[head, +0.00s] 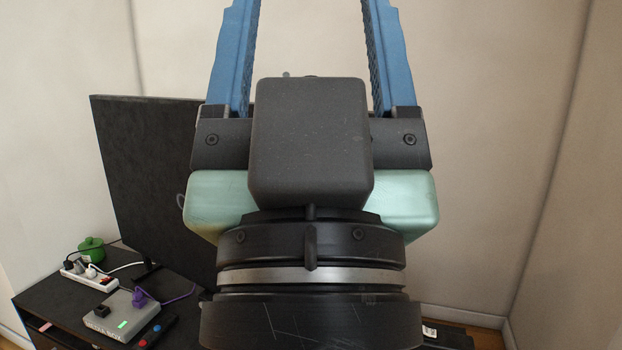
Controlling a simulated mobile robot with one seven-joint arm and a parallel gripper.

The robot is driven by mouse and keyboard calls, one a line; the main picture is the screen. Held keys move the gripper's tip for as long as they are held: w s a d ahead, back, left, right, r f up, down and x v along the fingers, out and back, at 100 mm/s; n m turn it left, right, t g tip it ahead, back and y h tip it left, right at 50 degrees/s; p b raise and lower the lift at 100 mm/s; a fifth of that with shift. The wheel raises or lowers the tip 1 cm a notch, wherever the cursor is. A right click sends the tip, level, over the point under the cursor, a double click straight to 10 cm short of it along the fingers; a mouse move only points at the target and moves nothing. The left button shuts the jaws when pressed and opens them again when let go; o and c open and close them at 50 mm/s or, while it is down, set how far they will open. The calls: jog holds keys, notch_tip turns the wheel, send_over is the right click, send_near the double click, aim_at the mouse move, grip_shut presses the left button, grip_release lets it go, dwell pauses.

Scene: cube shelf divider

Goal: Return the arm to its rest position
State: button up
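My gripper (309,60) fills the middle of the head view, close to the camera and pointing up. Its two blue fingers stand wide apart at left and right, and bare wall shows between them. Their tips run out of the top of the picture. No object shows between the visible parts of the fingers. My wrist covers the lower middle of the view and hides what is behind it.
A dark shelf unit (62,312) stands at lower left with a tall black panel (140,180) on it. On it are a green pot (91,249), a white power strip (88,275), a grey box (120,314) and a purple plug (141,297). Bare walls surround it.

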notch_tip(320, 180, up, 26)
jog(key=p, duration=2.3)
jog(key=shift+f, duration=0.1)
